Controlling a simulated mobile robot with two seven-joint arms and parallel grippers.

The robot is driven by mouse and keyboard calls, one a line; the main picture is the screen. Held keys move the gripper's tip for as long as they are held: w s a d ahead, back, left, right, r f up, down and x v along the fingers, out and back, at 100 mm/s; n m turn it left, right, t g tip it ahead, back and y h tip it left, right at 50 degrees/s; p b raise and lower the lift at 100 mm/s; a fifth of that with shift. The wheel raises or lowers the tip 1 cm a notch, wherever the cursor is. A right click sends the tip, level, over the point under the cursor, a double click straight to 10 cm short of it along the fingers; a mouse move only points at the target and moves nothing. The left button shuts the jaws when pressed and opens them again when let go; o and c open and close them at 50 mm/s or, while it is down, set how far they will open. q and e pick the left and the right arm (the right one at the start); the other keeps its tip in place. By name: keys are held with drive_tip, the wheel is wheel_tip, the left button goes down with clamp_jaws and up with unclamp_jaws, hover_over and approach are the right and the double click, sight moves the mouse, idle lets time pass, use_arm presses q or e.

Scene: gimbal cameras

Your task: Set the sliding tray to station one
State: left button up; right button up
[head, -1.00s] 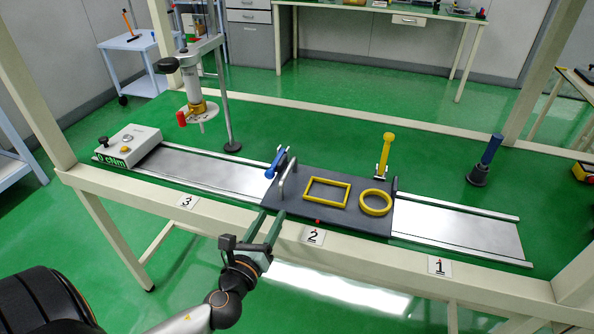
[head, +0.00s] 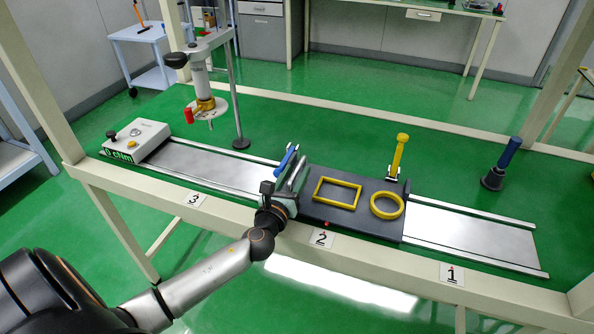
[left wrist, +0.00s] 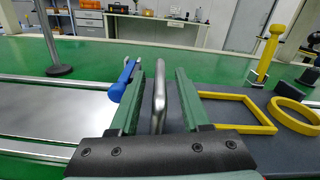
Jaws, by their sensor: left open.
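The sliding tray (head: 365,193) is a dark grey plate on the rail, standing at the label 2 (head: 321,239). It carries a yellow rectangular frame (head: 337,193) and a yellow ring (head: 387,205). A metal bar handle rises at its left edge and shows clearly in the left wrist view (left wrist: 159,97). My left gripper (head: 293,178) is at this handle. In the left wrist view its green fingers (left wrist: 160,76) are open, one on each side of the bar, with gaps visible. The label 1 (head: 452,274) is at the right. My right gripper is out of view.
A blue lever (head: 286,161) stands behind the handle, and a yellow lever (head: 398,157) at the tray's back. The rail (head: 470,232) is bare toward the right. A blue-handled post (head: 502,163) stands behind it. A press-like stand (head: 205,95) is at the back left.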

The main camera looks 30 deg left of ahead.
use_arm(q)
drive_tip(key=shift+w+a, duration=0.15)
drive_tip(key=shift+w, duration=0.5)
drive_tip(key=shift+c, duration=0.4)
clamp_jaws()
idle(0.6)
